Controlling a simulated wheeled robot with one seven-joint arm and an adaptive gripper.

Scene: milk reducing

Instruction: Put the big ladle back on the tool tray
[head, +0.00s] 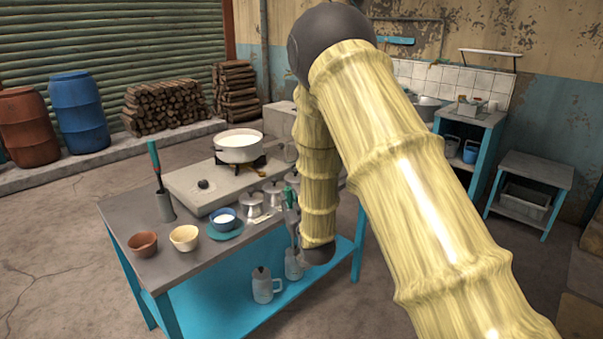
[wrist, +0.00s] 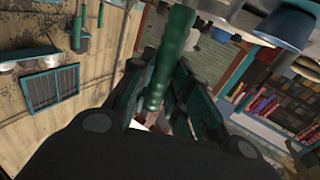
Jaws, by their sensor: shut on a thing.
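In the wrist view my gripper (wrist: 166,98) is shut around a long green handle (wrist: 172,58). It looks like the big ladle's handle, but the ladle's bowl is not clearly visible. In the head view my arm covers most of the gripper area; a small green piece (head: 292,178) shows beside the arm above the table's right part. I cannot make out a tool tray for certain in either view.
A steel-topped table (head: 190,262) carries a stove (head: 190,190) with a white pot of milk (head: 239,146). A brown bowl (head: 143,244), a cream bowl (head: 185,238) and a teal saucer (head: 226,233) line the front.

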